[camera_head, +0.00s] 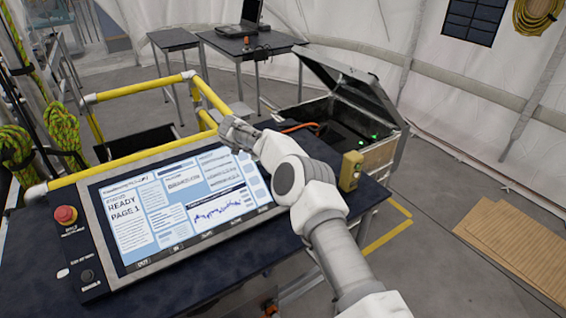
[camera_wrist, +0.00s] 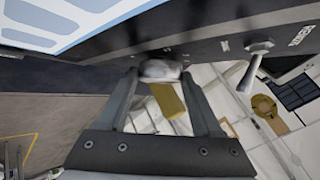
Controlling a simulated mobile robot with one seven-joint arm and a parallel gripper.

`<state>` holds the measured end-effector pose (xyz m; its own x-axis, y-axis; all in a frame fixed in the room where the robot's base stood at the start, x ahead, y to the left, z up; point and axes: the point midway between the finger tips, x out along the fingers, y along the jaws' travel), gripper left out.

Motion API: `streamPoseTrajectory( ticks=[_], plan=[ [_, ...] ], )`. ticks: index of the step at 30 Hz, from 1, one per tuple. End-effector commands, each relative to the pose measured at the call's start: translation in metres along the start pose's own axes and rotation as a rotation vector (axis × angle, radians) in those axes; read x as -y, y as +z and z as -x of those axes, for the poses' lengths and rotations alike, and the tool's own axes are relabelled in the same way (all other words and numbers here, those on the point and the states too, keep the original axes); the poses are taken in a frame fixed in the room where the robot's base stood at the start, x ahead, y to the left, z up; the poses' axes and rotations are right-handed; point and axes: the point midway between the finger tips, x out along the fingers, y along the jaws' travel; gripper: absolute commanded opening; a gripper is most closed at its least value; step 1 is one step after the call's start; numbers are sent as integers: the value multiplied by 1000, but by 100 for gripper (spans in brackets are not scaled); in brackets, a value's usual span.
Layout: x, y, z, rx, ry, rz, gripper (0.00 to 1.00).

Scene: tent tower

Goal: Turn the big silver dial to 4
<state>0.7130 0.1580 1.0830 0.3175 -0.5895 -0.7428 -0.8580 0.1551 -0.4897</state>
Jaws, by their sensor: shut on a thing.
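The silver dial (camera_wrist: 160,70) sits on the dark edge of the console in the wrist view, blurred and partly covered by the fingers. My gripper (camera_wrist: 160,78) is shut on it, one finger on each side. The dial's number marks are too blurred to read, so I cannot tell its setting. In the head view my gripper (camera_head: 237,132) is at the far right edge of the screen console (camera_head: 100,225); the dial is hidden there. The screen (camera_head: 150,215) reads READY PAGE 1.
A silver toggle lever (camera_wrist: 258,62) stands right of the dial. A red stop button (camera_head: 66,215) is at the console's left. An open case (camera_head: 385,150) and a small yellow box (camera_head: 351,170) stand right of my arm. Yellow rails (camera_head: 140,88) run behind.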

Motion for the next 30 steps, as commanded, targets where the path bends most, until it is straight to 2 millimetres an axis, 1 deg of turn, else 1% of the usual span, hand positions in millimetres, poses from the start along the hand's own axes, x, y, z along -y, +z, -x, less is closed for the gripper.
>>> streamPoseTrajectory(
  ticks=[1, 6, 21, 30],
  plan=[
    [6, 5, 6, 19, -7, -15, 11],
    [10, 7, 9, 22, 20, -41, 10],
    [5, -6, -2, -3, 95, -82, 10],
    [4, -8, -5, -10, 104, -85, 11]
  ],
)
